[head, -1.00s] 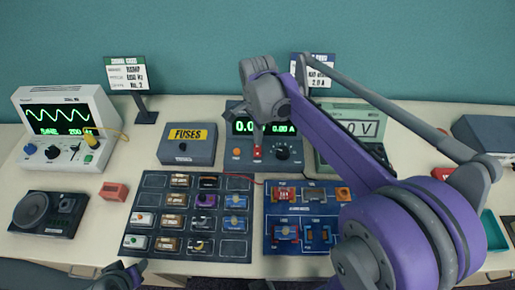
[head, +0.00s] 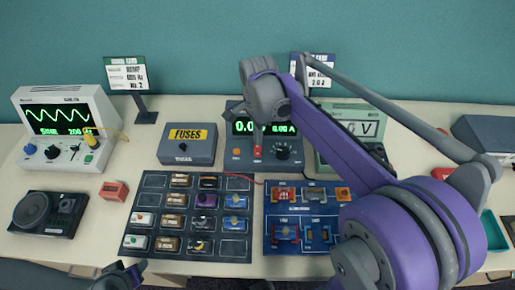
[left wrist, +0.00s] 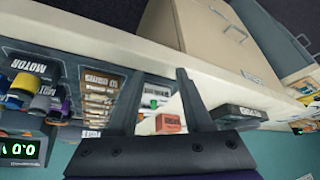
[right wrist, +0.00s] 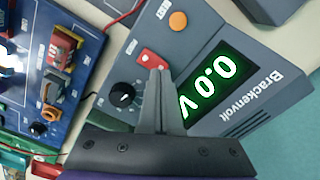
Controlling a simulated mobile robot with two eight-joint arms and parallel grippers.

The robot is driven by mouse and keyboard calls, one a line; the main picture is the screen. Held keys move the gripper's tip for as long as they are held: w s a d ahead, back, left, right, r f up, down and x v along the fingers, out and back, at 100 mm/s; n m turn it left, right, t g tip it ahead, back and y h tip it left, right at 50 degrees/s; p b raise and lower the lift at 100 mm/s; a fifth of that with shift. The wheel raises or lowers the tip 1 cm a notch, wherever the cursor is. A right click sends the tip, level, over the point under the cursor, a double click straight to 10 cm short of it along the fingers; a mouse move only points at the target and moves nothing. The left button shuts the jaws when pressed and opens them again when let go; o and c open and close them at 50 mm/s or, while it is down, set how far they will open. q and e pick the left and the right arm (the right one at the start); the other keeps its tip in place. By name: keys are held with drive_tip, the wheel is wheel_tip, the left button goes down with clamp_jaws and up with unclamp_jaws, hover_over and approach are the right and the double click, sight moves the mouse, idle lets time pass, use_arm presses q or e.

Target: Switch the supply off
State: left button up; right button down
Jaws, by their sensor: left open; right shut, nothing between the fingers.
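The grey supply (head: 285,165) stands at the back middle of the table, with its green display reading 0.0 and 0.00 A. The right wrist view shows it close up: its display (right wrist: 215,82), a red switch (right wrist: 150,58), an orange button (right wrist: 178,21) and a black knob (right wrist: 122,95). My right gripper (right wrist: 160,72) is shut and empty, its tips right at the red switch; I cannot tell whether they touch it. My left gripper (left wrist: 158,82) is open and empty, low at the front left of the table in the head view (head: 122,275).
A fuse box (head: 187,153) stands left of the supply and a meter (head: 340,108) right of it. A dark parts tray (head: 137,215) and a blue circuit board (head: 330,248) lie in front. An oscilloscope (head: 100,100) is far left.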

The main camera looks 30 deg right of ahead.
use_arm(q)
drive_tip(key=shift+s+f+b, duration=0.2)
drive_tip(key=shift+f+b, duration=0.35)
drive_tip(key=shift+f, duration=0.15)
use_arm(e)
drive_tip(key=shift+f, duration=0.95)
use_arm(q)
drive_tip(key=shift+r, duration=0.1)
use_arm(e)
drive_tip(key=shift+r, duration=0.15)
use_arm(q)
drive_tip(key=shift+w+r+p, duration=0.3)
drive_tip(key=shift+r+p, duration=0.4)
drive_tip(key=shift+r, duration=0.2)
drive_tip(key=shift+w+r+p, duration=0.35)
drive_tip(key=shift+r+p, duration=0.3)
drive_tip(key=shift+r, duration=0.2)
drive_tip(key=shift+w+r+p, duration=0.3)
drive_tip(key=shift+r+p, duration=0.4)
drive_tip(key=shift+r, duration=0.2)
use_arm(e)
drive_tip(key=shift+r, duration=3.45)
use_arm(q)
drive_tip(key=shift+s, duration=0.1)
use_arm(e)
drive_tip(key=shift+s+f, duration=0.1)
drive_tip(key=shift+f, duration=0.05)
